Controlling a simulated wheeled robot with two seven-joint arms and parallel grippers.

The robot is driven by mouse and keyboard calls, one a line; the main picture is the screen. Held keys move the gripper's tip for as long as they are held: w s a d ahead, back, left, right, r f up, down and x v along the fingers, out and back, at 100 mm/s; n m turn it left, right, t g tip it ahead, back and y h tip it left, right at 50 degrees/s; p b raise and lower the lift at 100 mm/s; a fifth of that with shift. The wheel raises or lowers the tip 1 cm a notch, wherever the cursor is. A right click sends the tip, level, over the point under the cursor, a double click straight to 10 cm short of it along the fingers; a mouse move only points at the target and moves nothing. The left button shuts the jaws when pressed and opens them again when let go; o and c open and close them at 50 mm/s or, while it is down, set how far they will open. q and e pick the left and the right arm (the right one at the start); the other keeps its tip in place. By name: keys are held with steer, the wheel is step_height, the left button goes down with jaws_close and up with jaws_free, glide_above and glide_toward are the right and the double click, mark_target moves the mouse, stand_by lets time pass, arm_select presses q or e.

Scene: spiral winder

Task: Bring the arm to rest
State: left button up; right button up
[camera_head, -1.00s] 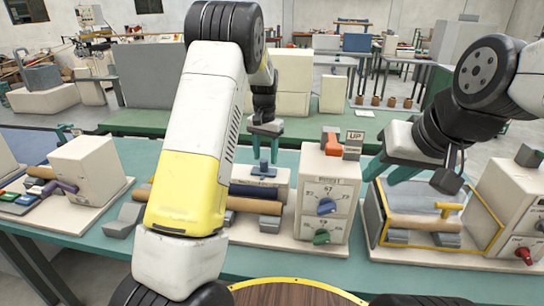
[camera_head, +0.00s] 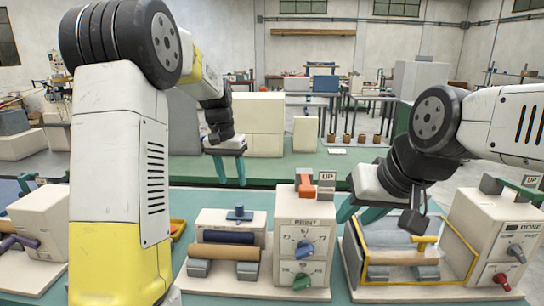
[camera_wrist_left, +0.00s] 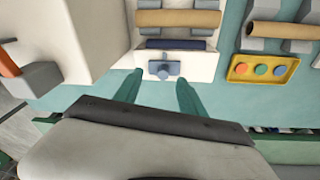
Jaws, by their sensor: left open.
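My left gripper (camera_head: 231,171) hangs in the air above and behind the spiral winder (camera_head: 228,222) in the head view, with its two teal fingers pointing down. The fingers are apart with nothing between them. In the left wrist view the open fingers (camera_wrist_left: 158,92) show on either side of the winder's blue knob (camera_wrist_left: 164,70), which lies below them. My right gripper (camera_head: 362,207) is over the yellow-framed station at the right. Its teal fingers are partly seen, and the head view does not show clearly whether they are apart.
The printed control box (camera_head: 303,235) with blue and green dials stands right of the winder. The yellow-framed station (camera_head: 405,255) and a white box with a red knob (camera_head: 508,240) are farther right. A yellow tray (camera_wrist_left: 262,68) with coloured discs lies beside the winder. A green table stands behind.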

arm_select(q)
steer(key=s+r+n+t+h, duration=0.1)
steer(key=s+r, duration=0.3)
steer(key=s, duration=0.3)
steer(key=s+r+t, duration=0.1)
steer(key=s+r, duration=0.3)
steer(key=s, duration=0.3)
steer(key=s+f+n+t, duration=0.1)
steer(key=s+t, duration=0.2)
steer(key=s, duration=1)
steer(key=shift+s+a+f, duration=0.15)
steer(key=shift+s+f, duration=0.15)
